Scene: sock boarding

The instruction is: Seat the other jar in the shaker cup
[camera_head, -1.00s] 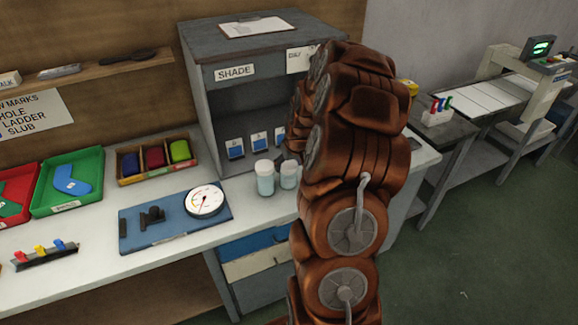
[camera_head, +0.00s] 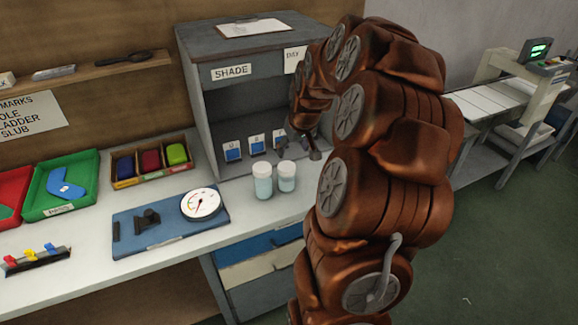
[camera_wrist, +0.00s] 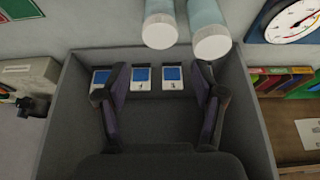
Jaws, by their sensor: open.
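Two pale blue jars with white lids stand upright side by side on the bench in front of the grey shade box. The left jar (camera_head: 262,183) and right jar (camera_head: 287,178) are close together. In the wrist view their lids (camera_wrist: 159,31) (camera_wrist: 212,43) show at the top edge, beyond the fingertips. My gripper (camera_head: 299,153) is open and empty at the mouth of the box, just behind and right of the jars. Its spread fingers (camera_wrist: 160,85) straddle the small cards in the wrist view. I cannot make out a shaker cup.
The shade box (camera_head: 250,49) has side walls and a top around my gripper. Several blue-and-white cards (camera_head: 256,143) stand inside. A blue board (camera_head: 165,232) with a dial (camera_head: 201,203) lies left of the jars. Trays (camera_head: 62,187) (camera_head: 152,165) sit farther left.

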